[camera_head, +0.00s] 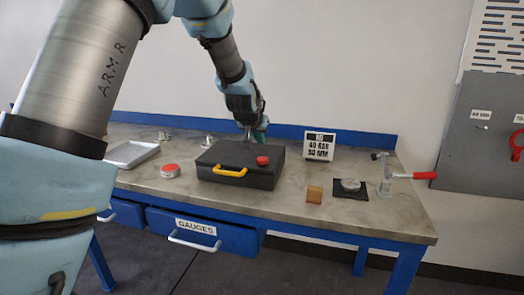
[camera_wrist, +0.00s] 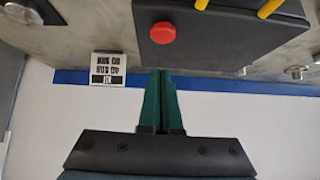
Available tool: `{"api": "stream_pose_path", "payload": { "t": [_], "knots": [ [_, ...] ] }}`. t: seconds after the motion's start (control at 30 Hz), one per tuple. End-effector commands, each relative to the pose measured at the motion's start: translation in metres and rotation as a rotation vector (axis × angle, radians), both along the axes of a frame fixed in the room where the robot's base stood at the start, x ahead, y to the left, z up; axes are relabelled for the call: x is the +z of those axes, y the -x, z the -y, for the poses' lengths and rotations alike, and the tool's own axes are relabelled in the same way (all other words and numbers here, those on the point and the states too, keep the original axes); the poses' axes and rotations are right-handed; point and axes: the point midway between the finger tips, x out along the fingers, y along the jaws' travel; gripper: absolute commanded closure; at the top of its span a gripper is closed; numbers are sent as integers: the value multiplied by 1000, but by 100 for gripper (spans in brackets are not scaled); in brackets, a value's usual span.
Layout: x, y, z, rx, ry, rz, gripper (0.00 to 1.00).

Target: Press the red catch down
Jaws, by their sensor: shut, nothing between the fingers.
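A closed black case (camera_head: 215,158) lies on the workbench, with a yellow handle (camera_head: 230,171) on its front. A round red catch (camera_head: 262,161) is on the case at its right front part. In the wrist view the red catch (camera_wrist: 162,33) shows just beyond my fingertips, on the black case (camera_wrist: 215,38). My gripper (camera_wrist: 161,71) is shut and empty, its two green fingers side by side. In the head view my gripper (camera_head: 248,137) is over the back part of the case, behind the catch and apart from it.
A round tin with a red top (camera_head: 170,170) and a metal tray (camera_head: 130,154) stand left of the case. A sign block (camera_head: 319,147), an amber block (camera_head: 314,194), a disc on a black pad (camera_head: 350,185) and a red-handled tool (camera_head: 424,175) are to the right.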

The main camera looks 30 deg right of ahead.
Motion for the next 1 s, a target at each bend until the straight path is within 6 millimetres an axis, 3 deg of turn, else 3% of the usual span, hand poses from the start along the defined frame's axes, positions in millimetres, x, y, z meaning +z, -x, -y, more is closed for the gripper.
{"api": "stream_pose_path", "payload": {
  "t": [0.37,1.0],
  "knots": [
    [40,27,-23,-1,5,4,100],
    [45,29,-26,1,4,3,100]
  ]
}}
